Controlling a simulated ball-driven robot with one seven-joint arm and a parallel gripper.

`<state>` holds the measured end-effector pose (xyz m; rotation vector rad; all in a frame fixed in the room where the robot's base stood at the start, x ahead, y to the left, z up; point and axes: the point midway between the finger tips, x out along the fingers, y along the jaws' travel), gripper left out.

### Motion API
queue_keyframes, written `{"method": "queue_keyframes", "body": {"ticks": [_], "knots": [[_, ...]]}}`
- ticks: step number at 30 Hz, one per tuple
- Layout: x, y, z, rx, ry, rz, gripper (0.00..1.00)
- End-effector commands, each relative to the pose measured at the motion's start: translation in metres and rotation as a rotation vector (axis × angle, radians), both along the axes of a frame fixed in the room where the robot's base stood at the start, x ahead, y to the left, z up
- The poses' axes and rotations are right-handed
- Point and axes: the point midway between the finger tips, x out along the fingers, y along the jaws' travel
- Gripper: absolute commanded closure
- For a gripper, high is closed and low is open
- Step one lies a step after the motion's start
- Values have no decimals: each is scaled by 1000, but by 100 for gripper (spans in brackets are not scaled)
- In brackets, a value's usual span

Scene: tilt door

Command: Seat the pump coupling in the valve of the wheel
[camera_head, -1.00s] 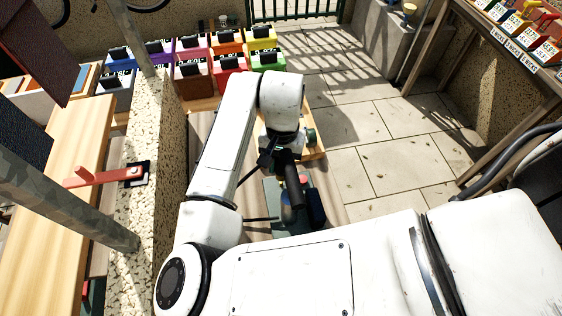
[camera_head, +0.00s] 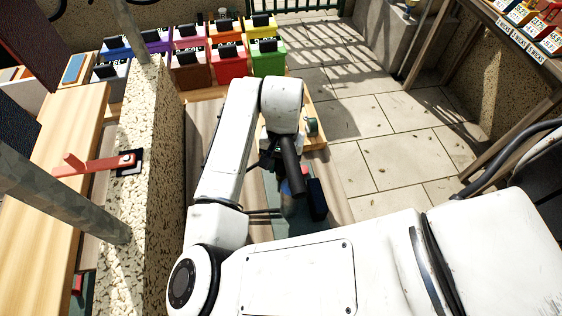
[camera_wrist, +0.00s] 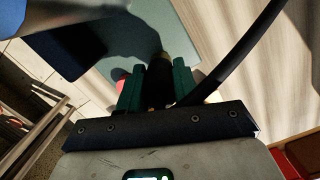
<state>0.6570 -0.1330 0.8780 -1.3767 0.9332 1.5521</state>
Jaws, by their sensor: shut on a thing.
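In the wrist view my gripper (camera_wrist: 157,82) has green fingers shut on a dark, round-bodied piece (camera_wrist: 160,70), which looks like the pump coupling. A black hose (camera_wrist: 238,52) curves up to the right beside it. In the head view my gripper sits below the end of my arm, largely hidden by my own links, and a black cylinder (camera_head: 291,178) shows there. I cannot make out the wheel or its valve in either view, so I cannot tell whether the coupling touches a valve.
Below the gripper is a grey-green surface (camera_wrist: 140,28) with a dark blue block (camera_wrist: 65,48); the block also shows in the head view (camera_head: 317,199). A speckled wall (camera_head: 157,185) with a red lever (camera_head: 95,165) stands left. Coloured boxes (camera_head: 229,63) stand behind.

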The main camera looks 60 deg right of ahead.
Motion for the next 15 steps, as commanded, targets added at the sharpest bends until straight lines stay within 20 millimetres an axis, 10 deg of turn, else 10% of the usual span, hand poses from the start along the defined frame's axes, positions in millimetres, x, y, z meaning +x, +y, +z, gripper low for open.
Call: {"method": "queue_keyframes", "body": {"ticks": [9, 10, 15], "knots": [[0, 0, -2, 0, 0, 0, 98], [0, 0, -2, 0, 0, 0, 65], [0, 0, -2, 0, 0, 0, 49]]}}
